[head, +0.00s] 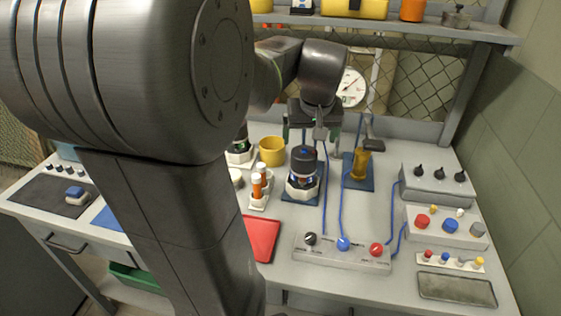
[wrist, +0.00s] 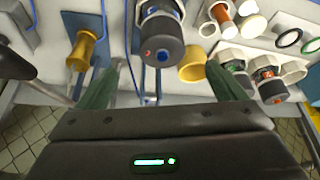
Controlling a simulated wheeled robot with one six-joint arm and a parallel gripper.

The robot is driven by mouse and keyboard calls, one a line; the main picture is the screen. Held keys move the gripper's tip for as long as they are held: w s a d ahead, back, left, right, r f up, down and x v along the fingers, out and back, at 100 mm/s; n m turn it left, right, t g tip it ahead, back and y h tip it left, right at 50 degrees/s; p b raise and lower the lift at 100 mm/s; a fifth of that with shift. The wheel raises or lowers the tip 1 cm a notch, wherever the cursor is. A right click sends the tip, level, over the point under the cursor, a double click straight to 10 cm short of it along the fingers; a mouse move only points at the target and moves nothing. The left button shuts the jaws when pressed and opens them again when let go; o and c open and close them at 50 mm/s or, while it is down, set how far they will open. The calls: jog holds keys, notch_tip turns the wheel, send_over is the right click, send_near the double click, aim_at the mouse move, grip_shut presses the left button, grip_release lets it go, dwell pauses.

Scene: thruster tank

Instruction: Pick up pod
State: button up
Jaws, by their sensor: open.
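The likely pod (head: 303,172) is a dark-capped cylinder with a white lower body and a blue-lit band. It stands upright on a blue mat (head: 314,194) in the middle of the bench. In the wrist view the pod (wrist: 161,36) is at the top centre, its dark cap toward me. My gripper (head: 312,135) is open and empty, above and behind the pod in the head view. In the wrist view its green fingers (wrist: 172,88) are spread, with the pod's cap beyond them and apart from both.
A yellow cup (head: 271,151) stands left of the pod, and a yellow flared piece (head: 361,164) stands right. Similar white-based units (wrist: 268,82) are nearby. Orange-capped vials (head: 257,186), blue cables and a knob panel (head: 342,253) surround it. A shelf (head: 420,29) hangs above.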

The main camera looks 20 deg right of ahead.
aim_at(303, 174)
jog(key=x, duration=1.2)
jog(key=shift+w+a+f, duration=0.1)
jog(key=shift+a+f, duration=0.05)
jog(key=shift+f, duration=0.1)
